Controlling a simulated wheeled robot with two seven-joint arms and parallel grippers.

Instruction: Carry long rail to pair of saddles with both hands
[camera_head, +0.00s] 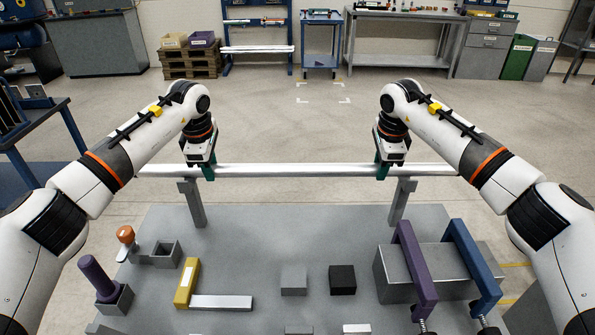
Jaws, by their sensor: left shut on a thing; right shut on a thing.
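A long silver rail (295,171) runs level across the view, just beyond the far edge of the grey table. My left gripper (208,172) is shut on the rail toward its left end, from above. My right gripper (381,171) is shut on it toward its right end. The pair of saddles are grey posts with wider tops: the left saddle (194,205) and the right saddle (401,202). The rail passes over both tops, and I cannot tell whether it touches them. The grippers hide short parts of the rail.
The grey table (330,225) carries a purple cylinder (98,277), a yellow bar (186,284), a grey block (293,280), a black block (342,280), and purple (415,262) and blue (472,262) clamps on a metal block. Open floor lies beyond the rail.

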